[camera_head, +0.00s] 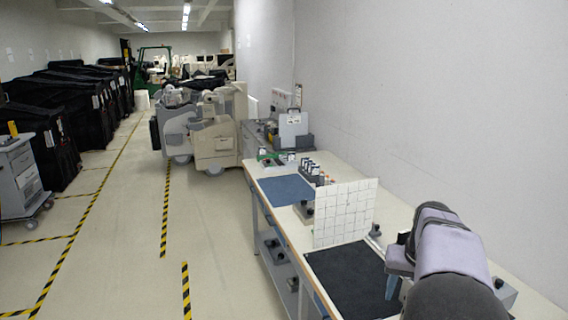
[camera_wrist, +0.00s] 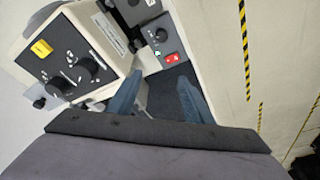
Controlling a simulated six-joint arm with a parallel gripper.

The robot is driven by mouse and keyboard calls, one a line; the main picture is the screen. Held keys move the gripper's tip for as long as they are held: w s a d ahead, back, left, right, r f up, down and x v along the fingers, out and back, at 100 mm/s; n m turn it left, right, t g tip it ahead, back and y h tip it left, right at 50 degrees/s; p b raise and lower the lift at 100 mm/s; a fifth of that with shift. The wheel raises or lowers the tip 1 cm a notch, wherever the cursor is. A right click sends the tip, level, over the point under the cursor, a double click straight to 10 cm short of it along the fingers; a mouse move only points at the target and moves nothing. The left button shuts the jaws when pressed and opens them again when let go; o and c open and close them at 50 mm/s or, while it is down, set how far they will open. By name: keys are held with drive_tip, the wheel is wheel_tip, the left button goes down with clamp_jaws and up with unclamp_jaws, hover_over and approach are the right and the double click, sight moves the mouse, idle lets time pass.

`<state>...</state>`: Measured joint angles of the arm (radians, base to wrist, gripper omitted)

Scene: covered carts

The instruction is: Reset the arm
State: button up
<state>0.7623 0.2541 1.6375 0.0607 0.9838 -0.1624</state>
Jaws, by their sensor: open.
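My gripper (camera_wrist: 159,84) shows in the wrist view as two blue-grey fingers spread apart, with nothing between them. Behind the fingers is part of a dark mat. In the head view my arm reaches in from the lower right over the near end of the workbench (camera_head: 281,232). One blue finger of the gripper (camera_head: 391,286) shows there beside the dark mat (camera_head: 345,280). The other finger is hidden by my arm.
In the wrist view a knobbed box with a yellow label (camera_wrist: 72,55) and a dark unit with a red switch (camera_wrist: 160,42) stand close to the fingers. A white gridded panel (camera_head: 344,213) stands upright on the bench.

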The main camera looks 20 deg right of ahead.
drive_tip(key=s+a+f+n+y, duration=0.1)
drive_tip(key=a+f+n, duration=0.15)
drive_tip(key=a, duration=0.65)
drive_tip(key=a+f+n, duration=0.1)
drive_tip(key=a+f, duration=0.3)
drive_tip(key=a, duration=0.5)
drive_tip(key=s+a+f+n+g, duration=0.1)
drive_tip(key=s+a+f+n, duration=0.15)
drive_tip(key=s+a, duration=0.4)
drive_tip(key=s+a+f+n+g, duration=0.1)
drive_tip(key=s+a+f+g, duration=0.1)
drive_tip(key=s+a+f, duration=0.35)
wheel_tip(320, 180, down, 19)
drive_tip(key=a+b, duration=0.1)
drive_tip(key=b, duration=1.9)
drive_tip(key=shift+a+r+y, duration=0.15)
drive_tip(key=shift+a+y, duration=0.25)
drive_tip(key=shift+s, duration=0.1)
drive_tip(key=shift+c, duration=0.3)
